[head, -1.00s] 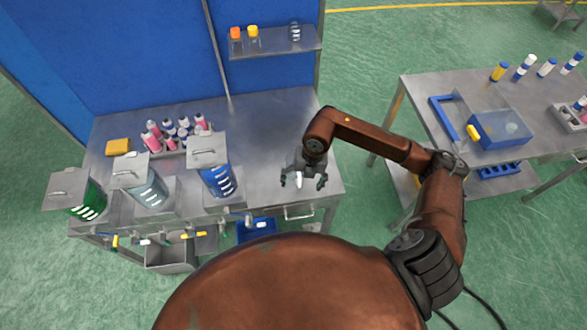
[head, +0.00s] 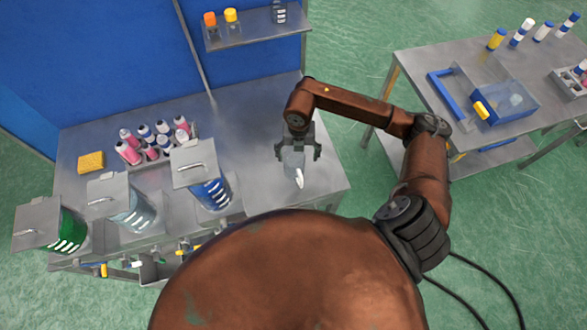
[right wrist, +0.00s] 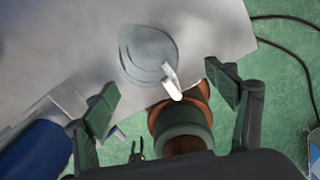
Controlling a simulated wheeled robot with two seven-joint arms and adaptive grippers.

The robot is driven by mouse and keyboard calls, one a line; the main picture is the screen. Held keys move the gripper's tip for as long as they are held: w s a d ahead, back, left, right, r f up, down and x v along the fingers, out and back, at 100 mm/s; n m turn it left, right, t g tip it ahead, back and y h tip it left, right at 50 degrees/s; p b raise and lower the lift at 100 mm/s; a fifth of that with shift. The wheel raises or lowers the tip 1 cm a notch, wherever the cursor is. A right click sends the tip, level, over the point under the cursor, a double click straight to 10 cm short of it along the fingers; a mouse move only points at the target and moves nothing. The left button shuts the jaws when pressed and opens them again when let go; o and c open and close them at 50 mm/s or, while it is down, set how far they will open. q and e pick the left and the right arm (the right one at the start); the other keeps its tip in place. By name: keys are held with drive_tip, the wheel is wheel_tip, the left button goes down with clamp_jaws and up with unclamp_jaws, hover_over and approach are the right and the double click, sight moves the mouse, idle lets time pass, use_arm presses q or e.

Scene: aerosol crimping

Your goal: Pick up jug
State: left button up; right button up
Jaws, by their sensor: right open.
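The jug (head: 293,162) is grey and see-through with a white handle, and stands on the metal bench (head: 255,115) near its right end. In the right wrist view the jug (right wrist: 146,50) is seen from above, with its white handle toward the lower right. My right gripper (head: 299,149) is over the jug, pointing down. Its fingers are open and wide apart, one on each side of the jug as seen in the head view. In the right wrist view the jug shows beyond the open fingers (right wrist: 165,95), with no clear contact. My left gripper is out of view.
Lidded containers with green (head: 68,232), pale (head: 135,212) and blue (head: 212,192) contents line the bench front, left of the jug. A rack of several bottles (head: 150,142) and a yellow sponge (head: 91,161) sit behind. A shelf (head: 262,27) hangs above. A second table (head: 430,60) stands right.

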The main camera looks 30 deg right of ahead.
sight(296, 171)
drive_tip(key=f+b, duration=0.1)
drive_tip(key=f, duration=0.1)
drive_tip(key=f+b, duration=0.1)
drive_tip(key=f, duration=0.1)
drive_tip(key=f+b, duration=0.1)
drive_tip(key=f, duration=0.2)
drive_tip(key=shift+w+a, duration=0.15)
drive_tip(key=shift+w, duration=0.2)
drive_tip(key=f, duration=0.2)
drive_tip(key=w+f, duration=0.1)
drive_tip(key=f, duration=0.1)
drive_tip(key=shift+a+f, duration=0.1)
drive_tip(key=shift+a, duration=0.05)
drive_tip(key=shift+s+f, duration=0.1)
drive_tip(key=shift+f, duration=0.45)
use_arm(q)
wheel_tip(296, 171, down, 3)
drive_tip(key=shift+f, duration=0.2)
use_arm(e)
drive_tip(key=shift+c, duration=0.5)
drive_tip(key=c, duration=1.2)
